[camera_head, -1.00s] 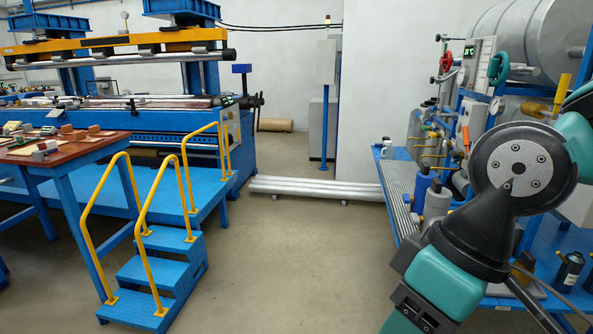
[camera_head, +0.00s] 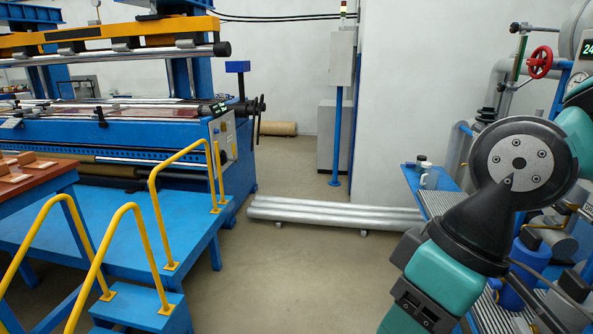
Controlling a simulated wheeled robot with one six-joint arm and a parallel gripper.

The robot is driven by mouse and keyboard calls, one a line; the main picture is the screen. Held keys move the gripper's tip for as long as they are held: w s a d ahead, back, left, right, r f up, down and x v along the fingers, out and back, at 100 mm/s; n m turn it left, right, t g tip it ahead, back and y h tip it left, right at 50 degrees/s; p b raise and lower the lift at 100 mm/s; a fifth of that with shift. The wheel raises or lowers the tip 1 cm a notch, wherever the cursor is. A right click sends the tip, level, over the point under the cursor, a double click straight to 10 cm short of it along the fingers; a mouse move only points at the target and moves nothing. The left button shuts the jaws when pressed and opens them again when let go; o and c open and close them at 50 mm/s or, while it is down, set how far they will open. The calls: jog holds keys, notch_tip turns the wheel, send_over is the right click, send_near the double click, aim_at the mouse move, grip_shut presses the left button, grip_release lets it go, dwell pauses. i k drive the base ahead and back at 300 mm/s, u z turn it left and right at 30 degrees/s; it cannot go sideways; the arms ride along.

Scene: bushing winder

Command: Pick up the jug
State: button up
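Silver pipes (camera_head: 335,214) lie low on the floor ahead. Blue steps (camera_head: 140,304) with yellow handrails (camera_head: 157,205) and a blue platform (camera_head: 120,226) stand on the left. The floor between is clear.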

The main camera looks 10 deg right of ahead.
aim_at(431, 177)
jog(key=i, duration=2.15)
jog(key=z, duration=0.75)
jog(key=i, duration=1.7)
